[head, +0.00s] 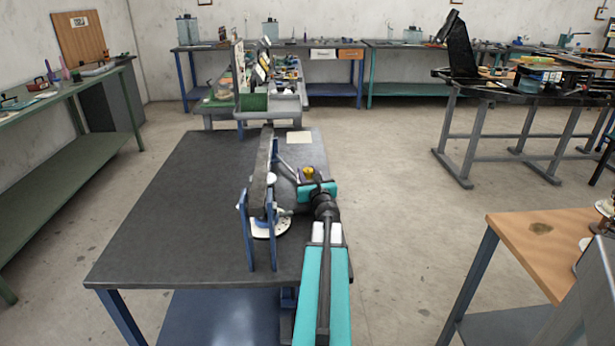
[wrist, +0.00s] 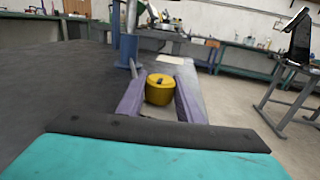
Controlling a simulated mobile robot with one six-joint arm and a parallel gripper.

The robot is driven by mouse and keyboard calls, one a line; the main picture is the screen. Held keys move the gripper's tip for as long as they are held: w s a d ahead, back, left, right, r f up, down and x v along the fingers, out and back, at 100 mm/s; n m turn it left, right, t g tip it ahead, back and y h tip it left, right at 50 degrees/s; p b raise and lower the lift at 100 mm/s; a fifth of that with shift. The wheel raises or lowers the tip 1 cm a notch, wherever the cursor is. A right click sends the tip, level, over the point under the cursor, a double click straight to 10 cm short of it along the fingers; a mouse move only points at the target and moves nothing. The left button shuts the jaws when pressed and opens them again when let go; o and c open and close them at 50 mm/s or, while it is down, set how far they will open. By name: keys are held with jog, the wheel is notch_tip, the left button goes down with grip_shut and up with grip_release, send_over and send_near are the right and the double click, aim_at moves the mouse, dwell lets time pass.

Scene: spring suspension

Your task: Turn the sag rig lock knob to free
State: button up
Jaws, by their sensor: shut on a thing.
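The sag rig (head: 262,185) stands on the dark table, with a dark bar held between blue posts. Its yellow lock knob (head: 308,172) sits on the right side of the rig, and it also shows in the wrist view (wrist: 162,90) with a dark slot or mark on top. My gripper (wrist: 161,84) has one purple finger on each side of the knob and is shut on it. In the head view my gripper (head: 306,181) partly hides the knob's base. I cannot read any lock or free marking.
A white round plate (head: 268,226) with holes lies at the rig's foot. The dark table top (head: 165,215) is clear to the left. A pale sheet (head: 299,137) lies at its far edge. A wooden-topped bench (head: 545,235) stands at the right, with open floor between.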

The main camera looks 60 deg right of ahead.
jog(key=shift+d+r, duration=0.1)
jog(key=o, duration=1)
jog(key=shift+o, duration=0.2)
